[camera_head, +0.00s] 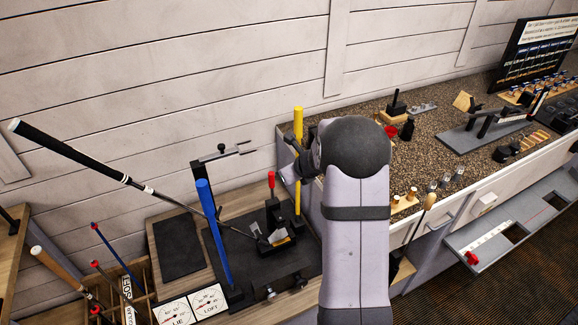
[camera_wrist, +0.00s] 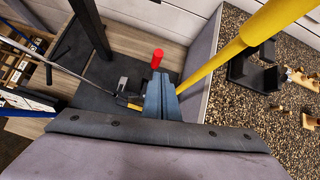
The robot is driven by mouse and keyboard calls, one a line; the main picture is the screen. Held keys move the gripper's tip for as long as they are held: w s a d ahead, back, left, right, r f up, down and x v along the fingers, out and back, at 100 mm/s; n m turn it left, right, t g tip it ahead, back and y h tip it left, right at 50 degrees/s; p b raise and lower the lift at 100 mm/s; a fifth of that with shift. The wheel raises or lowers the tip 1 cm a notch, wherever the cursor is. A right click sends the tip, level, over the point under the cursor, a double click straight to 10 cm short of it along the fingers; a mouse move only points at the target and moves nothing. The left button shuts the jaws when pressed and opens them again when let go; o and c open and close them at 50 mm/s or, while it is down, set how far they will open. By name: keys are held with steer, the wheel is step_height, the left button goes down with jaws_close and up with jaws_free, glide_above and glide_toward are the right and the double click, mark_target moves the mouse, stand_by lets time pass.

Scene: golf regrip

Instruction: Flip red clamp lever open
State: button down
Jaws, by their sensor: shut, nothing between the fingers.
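The red clamp lever (camera_head: 271,180) stands upright on the black clamp (camera_head: 276,217) on the bench. In the wrist view the red lever tip (camera_wrist: 157,58) shows just beyond my shut fingers (camera_wrist: 161,97), which hide its lower part. A golf club with a black grip (camera_head: 70,152) slants down to the clamp, where its head sits. In the head view my gripper (camera_head: 289,172) is close to the right of the lever, near the yellow post; my arm partly hides it. My gripper is shut and empty. I cannot tell whether it touches the lever.
A yellow post (camera_head: 298,135) stands close by my gripper, and a blue post (camera_head: 211,235) stands left of the clamp. A dark stand with an arm (camera_head: 222,154) is behind. Lie and loft dials (camera_head: 190,305) lie in front. A gravel-topped counter (camera_head: 440,135) is at right.

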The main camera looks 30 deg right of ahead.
steer(key=shift+s+d+r+p, duration=0.1)
steer(key=shift+s+r+p, duration=0.15)
steer(key=shift+r, duration=0.6)
steer(key=shift+s+r+p, duration=0.1)
steer(key=shift+s+r, duration=0.1)
steer(key=shift+r, duration=0.65)
steer(key=s+a+f+n+g+y, duration=0.1)
steer(key=s+a+f+n+g, duration=0.35)
steer(key=s+n, duration=0.6)
steer(key=s+a+f+n+g+y, duration=0.1)
steer(key=s+a+f+n+g, duration=0.3)
steer(key=s+n, duration=0.7)
steer(key=s+a+r+n+g+h, duration=0.2)
steer(key=s+a+r+n, duration=0.1)
steer(key=s+n, duration=0.75)
steer(key=a+r+n+t, duration=0.2)
steer(key=a+r, duration=0.2)
steer(key=a, duration=0.1)
step_height(320, 180, down, 41)
steer(key=b, duration=4)
steer(key=shift+w+a+r+h+b, duration=0.15)
steer(key=shift+w+h+b, duration=0.1)
steer(key=shift+h+b, duration=0.1)
